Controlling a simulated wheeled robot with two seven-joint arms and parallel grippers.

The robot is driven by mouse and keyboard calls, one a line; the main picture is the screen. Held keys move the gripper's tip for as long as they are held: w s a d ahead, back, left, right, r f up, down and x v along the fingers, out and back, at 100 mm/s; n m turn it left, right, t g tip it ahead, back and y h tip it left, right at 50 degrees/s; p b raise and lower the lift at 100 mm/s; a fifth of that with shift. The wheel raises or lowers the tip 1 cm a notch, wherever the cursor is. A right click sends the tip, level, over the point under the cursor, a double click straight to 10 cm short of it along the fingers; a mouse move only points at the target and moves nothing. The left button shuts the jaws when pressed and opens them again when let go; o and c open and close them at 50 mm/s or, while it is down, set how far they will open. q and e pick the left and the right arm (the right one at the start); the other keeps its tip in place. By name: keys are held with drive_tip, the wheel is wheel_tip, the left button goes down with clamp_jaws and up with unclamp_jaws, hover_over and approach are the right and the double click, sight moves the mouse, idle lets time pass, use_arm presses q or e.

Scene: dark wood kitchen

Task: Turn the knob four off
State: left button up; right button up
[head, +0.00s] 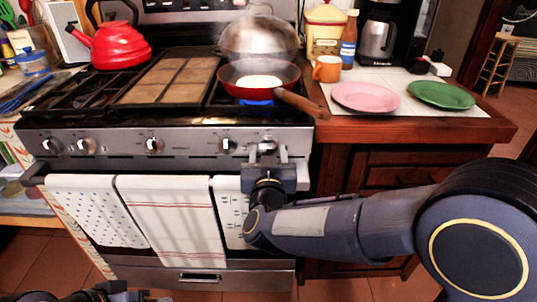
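The stove's front panel (190,140) carries several knobs in a row, with no readable number. One knob (227,145) is just left of my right gripper. The rightmost knob (267,144) is directly in front of my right gripper (267,155), partly hidden by it. That gripper's fingers are apart, one on each side of this knob; I cannot tell if they touch it. A blue flame (256,103) burns under the red pan (231,75) on the right burner. My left gripper (125,294) is at the bottom left, mostly cut off.
Towels (170,215) hang on the oven handle below the panel. The pan's wooden handle (302,104) sticks out over the right front corner. A red kettle (118,47) is at the back left. Pink (365,97) and green (441,95) plates lie on the right counter.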

drive_tip(key=c, duration=0.6)
drive_tip(key=shift+f, duration=0.1)
drive_tip(key=m+b, duration=0.2)
drive_tip(key=m, duration=0.1)
drive_tip(key=shift+f+m, duration=0.1)
drive_tip(key=shift+m, duration=0.2)
drive_tip(key=m+b, duration=0.2)
drive_tip(key=m, duration=0.1)
drive_tip(key=shift+a+m+b, duration=0.1)
drive_tip(key=shift+m+b, duration=0.3)
drive_tip(key=m+b, duration=0.3)
drive_tip(key=m, duration=0.2)
drive_tip(key=shift+b, duration=0.3)
drive_tip(key=m+b, duration=0.2)
drive_tip(key=m, duration=0.1)
drive_tip(key=shift+m, duration=0.3)
drive_tip(key=shift+r+m+b, duration=0.3)
drive_tip(key=shift+m+b, duration=0.2)
drive_tip(key=shift+m, duration=0.4)
drive_tip(key=shift+a, duration=0.1)
